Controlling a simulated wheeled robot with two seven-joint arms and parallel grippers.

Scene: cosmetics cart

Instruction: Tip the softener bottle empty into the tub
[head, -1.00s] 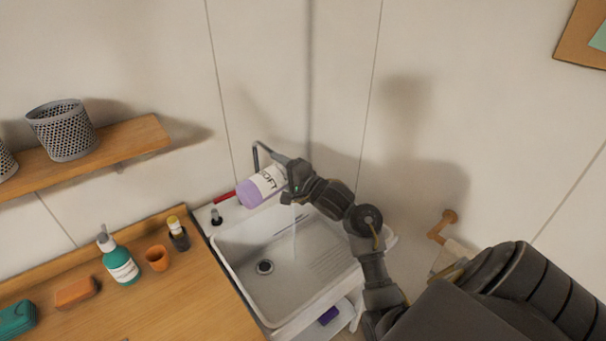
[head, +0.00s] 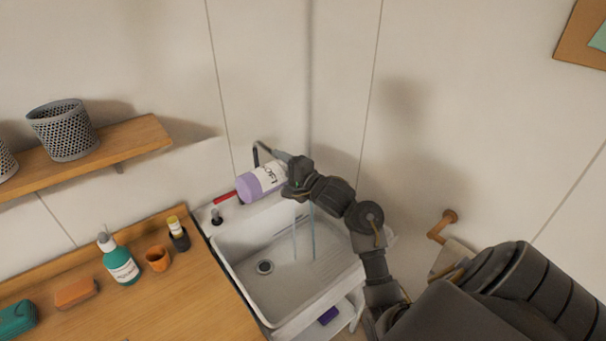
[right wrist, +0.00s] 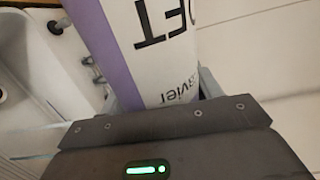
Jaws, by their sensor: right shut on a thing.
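The softener bottle (head: 262,180), white-labelled with a purple base, is tilted over the back of the white tub (head: 228,262). Its purple end points left and slightly down in the head view, and its other end is hidden by my right gripper (head: 296,176). My right gripper is shut on the bottle. Thin pale streams (head: 312,235) fall from near the gripper into the tub. The right wrist view shows the bottle's label (right wrist: 160,50) close up between the fingers. My left gripper is not in view.
A wooden counter (head: 180,300) left of the tub holds a green pump bottle (head: 121,262), an orange cup (head: 158,258), a small dark bottle (head: 178,236) and soap-like blocks. A tap (head: 256,152) stands behind the tub. A shelf (head: 130,140) with wire baskets is at upper left.

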